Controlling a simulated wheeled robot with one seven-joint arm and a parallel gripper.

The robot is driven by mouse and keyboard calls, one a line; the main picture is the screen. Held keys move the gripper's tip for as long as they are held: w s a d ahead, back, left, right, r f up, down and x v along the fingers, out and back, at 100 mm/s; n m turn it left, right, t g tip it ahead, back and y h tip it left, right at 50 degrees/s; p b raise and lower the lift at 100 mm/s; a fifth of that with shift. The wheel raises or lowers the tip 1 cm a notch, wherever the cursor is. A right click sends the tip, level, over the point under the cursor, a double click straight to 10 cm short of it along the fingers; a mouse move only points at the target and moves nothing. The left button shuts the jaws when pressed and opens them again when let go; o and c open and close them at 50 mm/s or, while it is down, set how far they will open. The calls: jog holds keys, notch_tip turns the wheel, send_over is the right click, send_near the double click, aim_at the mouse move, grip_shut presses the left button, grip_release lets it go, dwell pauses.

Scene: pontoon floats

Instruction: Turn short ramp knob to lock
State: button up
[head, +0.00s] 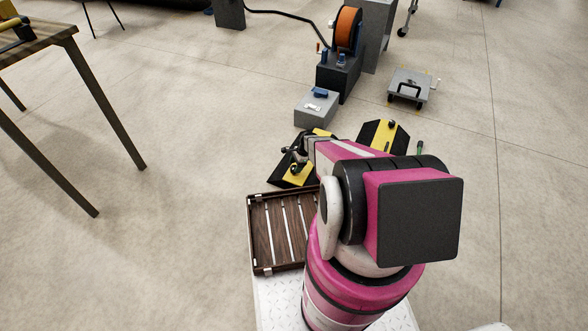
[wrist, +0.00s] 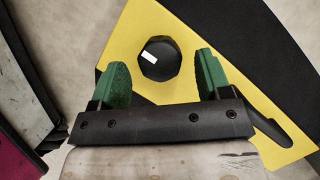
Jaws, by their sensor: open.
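A black and yellow ramp (head: 322,132) lies on the floor under my gripper (head: 293,162), partly hidden by my arm. In the wrist view its yellow face (wrist: 215,35) carries a black faceted knob (wrist: 160,58) with a white mark near its middle. My gripper (wrist: 163,68) is open, with one green finger on each side of the knob. I cannot tell whether the fingers touch it. A second black and yellow ramp (head: 384,134) lies to the right, with a dark knob (head: 392,124) on top. I cannot tell which ramp is shorter.
A slatted wooden tray (head: 252,235) sits in front of my arm's base. Behind the ramps are a grey box (head: 316,108), an orange reel (head: 347,27) on a dark stand, and a grey plate with a handle (head: 410,88). A table (head: 40,40) stands at left; floor between is clear.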

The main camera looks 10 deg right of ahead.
jog(key=shift+x, duration=1.25)
jog(key=c, duration=0.9)
jog(key=shift+n, duration=0.4)
jog(key=n, duration=0.2)
jog(key=n+g+h, duration=0.1)
jog(key=n, duration=0.1)
jog(key=shift+w+g, duration=0.1)
jog(key=shift+g, duration=0.2)
jog(key=n+g+h, duration=0.1)
jog(key=n, duration=0.3)
jog(key=shift+n, duration=0.3)
jog(key=n, duration=0.2)
jog(key=n+g+h, duration=0.1)
jog(key=n, duration=0.1)
jog(key=shift+h, duration=0.3)
jog(key=shift+n+h, duration=0.8)
jog(key=shift+n, duration=1.4)
